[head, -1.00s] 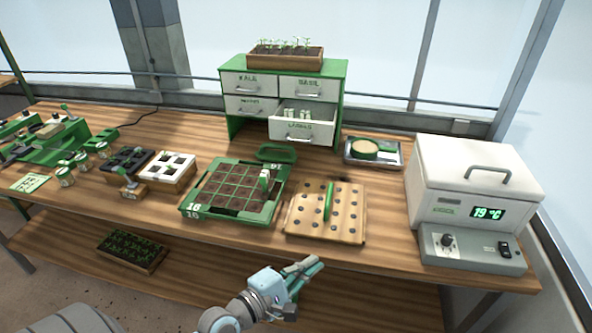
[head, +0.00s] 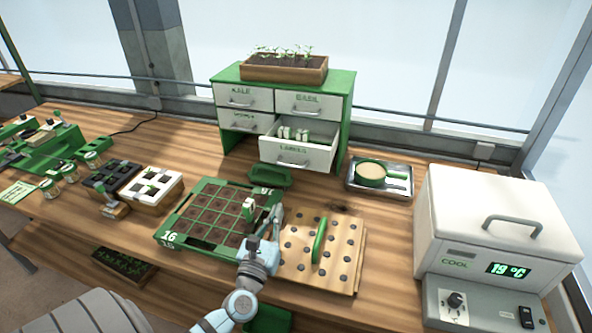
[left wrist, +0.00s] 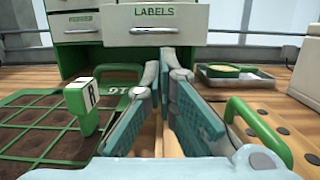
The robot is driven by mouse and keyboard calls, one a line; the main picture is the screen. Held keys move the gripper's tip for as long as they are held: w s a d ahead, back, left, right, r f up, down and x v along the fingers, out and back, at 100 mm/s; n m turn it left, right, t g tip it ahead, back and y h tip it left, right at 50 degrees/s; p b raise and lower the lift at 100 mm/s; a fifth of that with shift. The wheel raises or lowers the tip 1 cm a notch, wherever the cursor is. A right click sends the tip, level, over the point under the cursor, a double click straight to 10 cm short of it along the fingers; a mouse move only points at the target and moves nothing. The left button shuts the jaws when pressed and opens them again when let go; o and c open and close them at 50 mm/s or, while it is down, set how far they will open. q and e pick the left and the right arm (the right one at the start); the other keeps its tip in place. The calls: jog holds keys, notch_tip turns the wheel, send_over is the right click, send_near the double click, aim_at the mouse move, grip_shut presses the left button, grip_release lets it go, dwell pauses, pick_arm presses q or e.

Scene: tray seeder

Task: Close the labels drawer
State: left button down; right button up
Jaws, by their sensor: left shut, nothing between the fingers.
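The labels drawer (head: 305,159) is the lower right drawer of the green and white cabinet (head: 343,105). It is pulled out, and pale upright labels show inside. Its front, with a silver handle, also shows at the top of the left wrist view (left wrist: 190,20), straight ahead of the fingers. My left gripper (head: 275,212) is shut and empty, over the gap between the seed tray and the wooden board. It is in front of the drawer and apart from it. My right gripper is not in view.
The green seed tray (head: 175,222) with a standing green and white piece (head: 250,210) is left of my gripper. The holed board (head: 345,262) with a green handle (head: 320,240) is right. A green scoop-like item (head: 268,177) lies before the cabinet. A metal tray (head: 398,190) and cooler (head: 480,210) stand right.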

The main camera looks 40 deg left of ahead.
pick_arm(q)
jog(key=x, duration=1.2)
jog(key=shift+a+r, duration=0.35)
jog(key=shift+a, duration=0.1)
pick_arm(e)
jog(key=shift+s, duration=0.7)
pick_arm(q)
jog(key=shift+w, duration=0.1)
